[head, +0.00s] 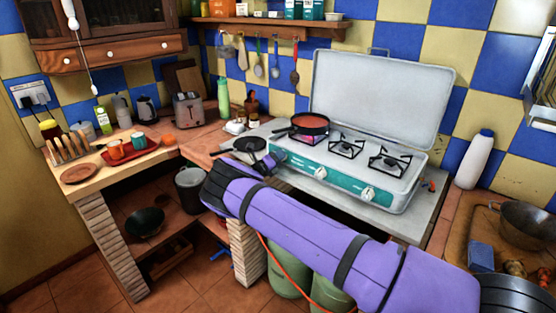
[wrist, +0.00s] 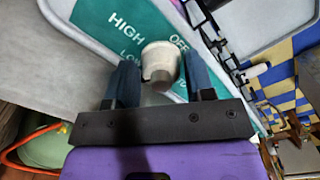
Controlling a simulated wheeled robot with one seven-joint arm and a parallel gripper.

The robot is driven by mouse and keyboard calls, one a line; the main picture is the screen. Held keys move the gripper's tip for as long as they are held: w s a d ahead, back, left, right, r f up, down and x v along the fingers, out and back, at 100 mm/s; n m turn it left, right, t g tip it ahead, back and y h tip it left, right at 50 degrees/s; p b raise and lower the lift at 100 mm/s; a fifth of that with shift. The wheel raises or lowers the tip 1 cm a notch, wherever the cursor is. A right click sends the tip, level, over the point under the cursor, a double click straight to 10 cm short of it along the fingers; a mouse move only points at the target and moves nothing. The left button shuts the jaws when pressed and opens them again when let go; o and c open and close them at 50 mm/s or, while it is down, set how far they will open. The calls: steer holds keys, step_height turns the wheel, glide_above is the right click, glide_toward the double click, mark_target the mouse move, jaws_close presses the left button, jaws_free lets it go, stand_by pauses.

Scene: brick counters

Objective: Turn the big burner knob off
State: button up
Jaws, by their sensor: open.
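The camp stove (head: 345,177) stands on the counter with its lid up. Its teal front panel carries white knobs; a middle knob (head: 320,173) and a right knob (head: 368,193) show in the head view. My gripper (head: 278,160) is at the panel's left end and hides that part. In the wrist view a pale knob (wrist: 160,65) sits between the two open fingers of my gripper (wrist: 162,78). The panel (wrist: 120,30) around it reads HIGH, OFF and LOW. I cannot tell whether either finger touches the knob. Which burner it serves is not readable.
A pan with red contents (head: 310,123) sits on the left burner; the other two burners (head: 346,147) are bare. A black pan (head: 250,145) lies left of the stove, close to my wrist. A white bottle (head: 474,160) stands right of the stove.

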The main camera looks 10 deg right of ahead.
steer(key=shift+d, duration=0.1)
steer(key=c, duration=0.6)
steer(key=shift+c, duration=0.2)
